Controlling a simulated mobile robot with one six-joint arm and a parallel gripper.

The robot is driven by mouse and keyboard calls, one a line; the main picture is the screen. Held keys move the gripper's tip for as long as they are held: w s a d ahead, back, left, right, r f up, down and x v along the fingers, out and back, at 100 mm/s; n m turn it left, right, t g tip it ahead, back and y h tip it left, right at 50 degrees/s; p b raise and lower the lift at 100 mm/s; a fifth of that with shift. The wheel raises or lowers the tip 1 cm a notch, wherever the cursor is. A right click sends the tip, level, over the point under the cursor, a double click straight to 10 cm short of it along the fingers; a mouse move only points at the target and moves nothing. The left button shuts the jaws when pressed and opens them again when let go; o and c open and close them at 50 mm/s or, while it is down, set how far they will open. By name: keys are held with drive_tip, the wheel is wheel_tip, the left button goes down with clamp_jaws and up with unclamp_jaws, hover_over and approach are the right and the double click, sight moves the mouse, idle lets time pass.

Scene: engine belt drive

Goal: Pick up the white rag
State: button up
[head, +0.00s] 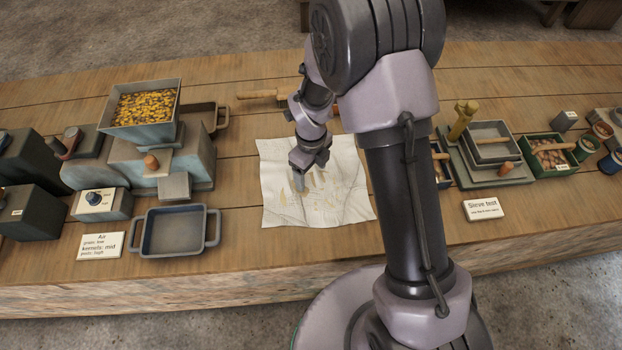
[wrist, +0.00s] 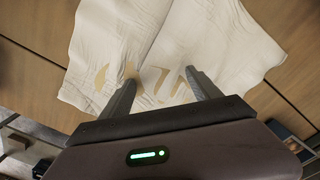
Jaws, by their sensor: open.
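The white rag (head: 340,205) lies spread on the wooden table in the middle of the head view, with tan stains or marks on it. It also fills the upper middle of the wrist view (wrist: 200,45). My gripper (head: 298,181) is over the left part of the rag in the head view. In the wrist view its two fingers (wrist: 163,82) are apart with nothing held between them, and they point at the stained part of the rag. I cannot tell whether the fingertips touch the cloth.
Left of the rag stand an empty blue-grey tray (head: 174,232) and a machine with a hopper of yellow kernels (head: 145,105). Right of it are stacked sieve trays (head: 490,139), a green box (head: 548,154) and a "Sieve test" card (head: 483,209). A wooden-handled tool (head: 258,94) lies behind.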

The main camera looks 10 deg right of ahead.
drive_tip(key=shift+f, duration=0.1)
clamp_jaws()
idle(0.4)
wheel_tip(320, 180, up, 12)
drive_tip(key=p, duration=0.7)
wheel_tip(320, 180, up, 9)
drive_tip(key=p, duration=0.6)
